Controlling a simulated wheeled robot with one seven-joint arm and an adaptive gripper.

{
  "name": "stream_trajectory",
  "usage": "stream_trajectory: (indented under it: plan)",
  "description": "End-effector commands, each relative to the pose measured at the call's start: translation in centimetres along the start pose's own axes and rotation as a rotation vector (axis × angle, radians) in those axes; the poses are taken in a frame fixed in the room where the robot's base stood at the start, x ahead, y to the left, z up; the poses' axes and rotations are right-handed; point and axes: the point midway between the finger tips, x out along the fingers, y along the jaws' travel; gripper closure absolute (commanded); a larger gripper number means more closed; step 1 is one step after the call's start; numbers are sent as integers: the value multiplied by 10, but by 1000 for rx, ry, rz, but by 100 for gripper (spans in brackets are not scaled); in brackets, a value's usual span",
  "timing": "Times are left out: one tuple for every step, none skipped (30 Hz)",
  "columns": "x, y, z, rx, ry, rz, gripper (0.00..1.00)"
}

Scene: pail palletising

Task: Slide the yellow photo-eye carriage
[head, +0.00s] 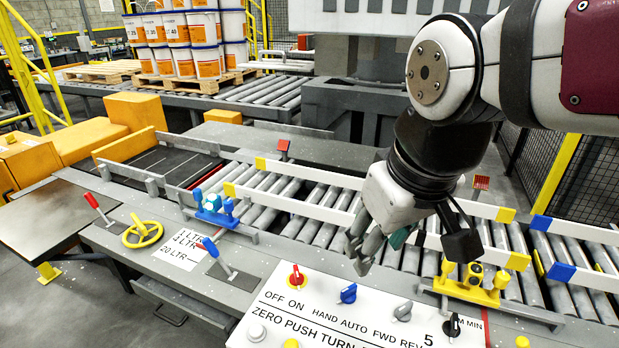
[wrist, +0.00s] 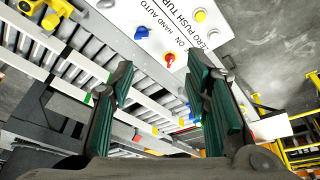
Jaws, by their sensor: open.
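The yellow photo-eye carriage (head: 468,288) sits on a grey rail along the near edge of the roller conveyor, at the right in the head view. It has an upright post at each end and a dark knob on top. In the wrist view the yellow carriage (wrist: 45,12) is at the top left corner, partly cut off. My gripper (head: 372,248) hangs over the near conveyor edge, left of the yellow carriage and apart from it. In the wrist view its green-padded fingers (wrist: 160,85) are spread with nothing between them.
A white control panel (head: 350,318) with several knobs lies below and in front of my gripper. A blue carriage (head: 213,208) sits farther left on the conveyor edge. White guide rails (head: 290,205) run along the rollers. A yellow handwheel (head: 142,232) and levers stand at left.

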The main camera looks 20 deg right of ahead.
Motion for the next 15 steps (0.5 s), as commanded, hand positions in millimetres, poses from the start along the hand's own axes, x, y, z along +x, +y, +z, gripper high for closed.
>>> stream_trajectory:
  plan:
    - [3,14,-10,-5,-30,10,57]
    - [5,22,-17,-17,-45,15,57]
    - [8,34,-24,-33,-66,19,57]
    - [11,43,-29,-45,-81,21,57]
    - [14,52,-35,-57,-95,23,57]
    - [19,65,-40,-71,-115,22,57]
    - [23,76,-44,-83,-130,21,57]
    - [27,86,-48,-94,-144,20,57]
    - [32,101,-52,-108,-162,16,57]
    - [38,112,-54,-119,-176,12,57]
    - [42,124,-56,-130,-188,8,57]
    - [50,140,-58,-144,-205,1,57]
    - [55,152,-58,-155,-217,-6,57]
    - [61,164,-58,-165,-229,-13,57]
    - [69,180,-56,-178,-243,-24,57]
